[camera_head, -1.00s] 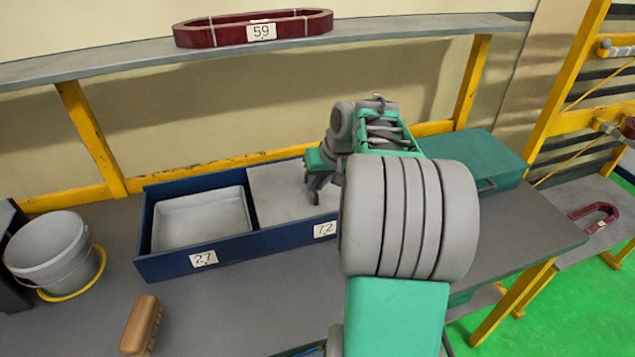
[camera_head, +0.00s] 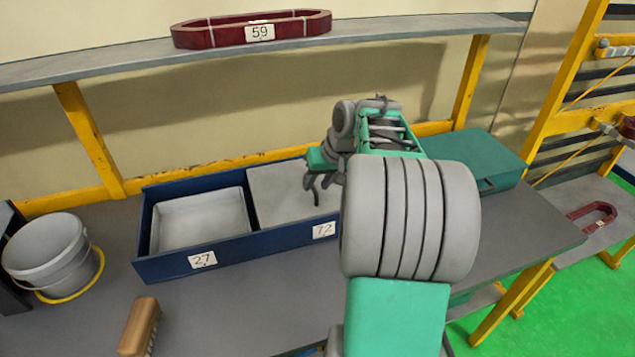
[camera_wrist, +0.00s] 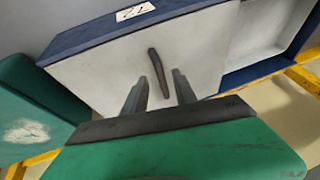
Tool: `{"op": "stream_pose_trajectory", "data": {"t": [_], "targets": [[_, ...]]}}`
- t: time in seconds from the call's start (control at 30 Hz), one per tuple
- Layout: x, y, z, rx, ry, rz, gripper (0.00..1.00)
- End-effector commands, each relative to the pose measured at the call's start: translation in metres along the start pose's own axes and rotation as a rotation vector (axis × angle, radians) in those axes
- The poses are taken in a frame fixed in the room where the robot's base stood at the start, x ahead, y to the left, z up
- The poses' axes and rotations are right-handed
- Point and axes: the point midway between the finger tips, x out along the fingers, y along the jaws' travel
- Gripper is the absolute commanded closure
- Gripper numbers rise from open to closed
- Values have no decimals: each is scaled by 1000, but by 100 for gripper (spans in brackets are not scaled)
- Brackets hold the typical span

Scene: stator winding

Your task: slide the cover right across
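The pale grey cover (camera_head: 275,194) lies over the right part of the blue box (camera_head: 160,265), behind the label 72. In the wrist view the cover (camera_wrist: 100,75) has a dark upright bar handle (camera_wrist: 159,72). My gripper (camera_head: 316,188) is above the cover's right side. In the wrist view my gripper (camera_wrist: 160,79) is open, with its two fingers apart on either side of the handle's lower end. A gap shows between each finger and the handle. The box's left part, behind the label 27, is uncovered and shows a pale inner tray (camera_head: 200,220).
A green case (camera_head: 475,155) stands close to the right of the box. A grey bucket (camera_head: 45,255) stands at left and a wooden-backed brush (camera_head: 140,325) in front. A shelf with a dark red coil (camera_head: 250,30) runs above. The bench front is mostly clear.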

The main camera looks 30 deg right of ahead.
Motion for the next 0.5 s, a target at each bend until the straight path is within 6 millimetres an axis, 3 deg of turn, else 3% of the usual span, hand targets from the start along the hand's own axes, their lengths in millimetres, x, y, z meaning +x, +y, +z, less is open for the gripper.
{"op": "stream_pose_trajectory", "data": {"t": [0.3,0.5], "targets": [[-60,1,-1,1,4,2,67],[-75,0,0,0,1,1,67]]}}
